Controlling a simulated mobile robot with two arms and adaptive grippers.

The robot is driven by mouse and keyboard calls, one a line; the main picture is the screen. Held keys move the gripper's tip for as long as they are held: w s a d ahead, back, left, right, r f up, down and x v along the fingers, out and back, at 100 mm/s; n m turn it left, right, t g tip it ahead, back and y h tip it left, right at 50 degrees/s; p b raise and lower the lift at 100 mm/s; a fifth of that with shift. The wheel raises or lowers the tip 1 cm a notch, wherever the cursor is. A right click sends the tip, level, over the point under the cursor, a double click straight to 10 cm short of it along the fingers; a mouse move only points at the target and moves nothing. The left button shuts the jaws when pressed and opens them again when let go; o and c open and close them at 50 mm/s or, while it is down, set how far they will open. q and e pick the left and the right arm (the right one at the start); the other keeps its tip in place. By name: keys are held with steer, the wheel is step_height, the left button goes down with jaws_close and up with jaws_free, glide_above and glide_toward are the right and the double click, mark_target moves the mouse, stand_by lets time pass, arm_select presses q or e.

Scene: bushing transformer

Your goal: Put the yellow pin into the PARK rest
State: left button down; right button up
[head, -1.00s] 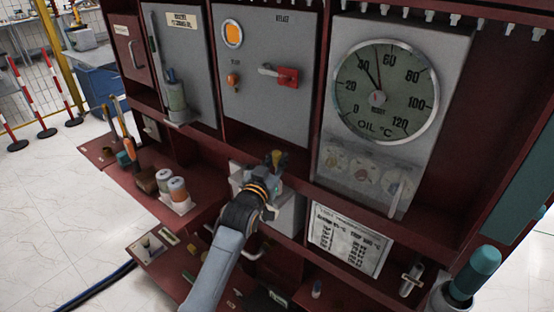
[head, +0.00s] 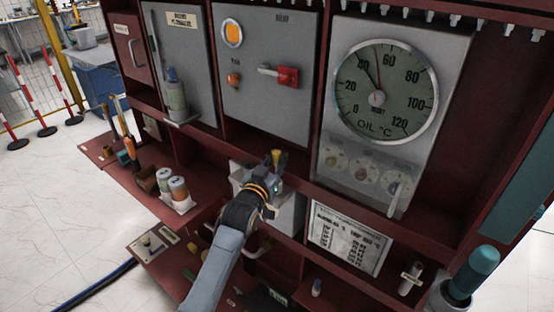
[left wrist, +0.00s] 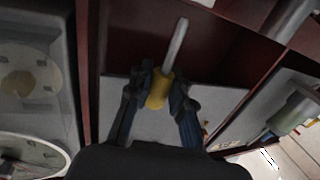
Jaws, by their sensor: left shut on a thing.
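My left gripper (head: 277,160) is shut on the yellow pin (left wrist: 158,92), just above and in front of a light grey box (head: 285,212) in the cabinet's middle bay. In the left wrist view the fingers (left wrist: 160,95) close around the pin's yellow part, and its pale grey shaft (left wrist: 177,45) sticks out beyond them. In the head view only a small bit of the yellow pin (head: 282,160) shows at the fingertips. I cannot read a PARK label, so I cannot tell which part is the PARK rest. My right gripper is not in view.
The dark red cabinet has an oil gauge (head: 386,91) at the right and a panel with a red switch (head: 287,76) behind the gripper. Orange and white jars (head: 178,188) stand on the left shelf. A teal cylinder (head: 473,275) stands at lower right.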

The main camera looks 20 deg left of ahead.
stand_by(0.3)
arm_select(q)
steer(key=shift+f+b, duration=1.2)
steer(key=shift+f, duration=1.05)
steer(key=c, duration=1.1)
jaws_free()
steer(key=shift+s, duration=0.1)
steer(key=s, duration=1.2)
steer(key=shift+a, duration=0.4)
steer(key=shift+w+f, duration=0.1)
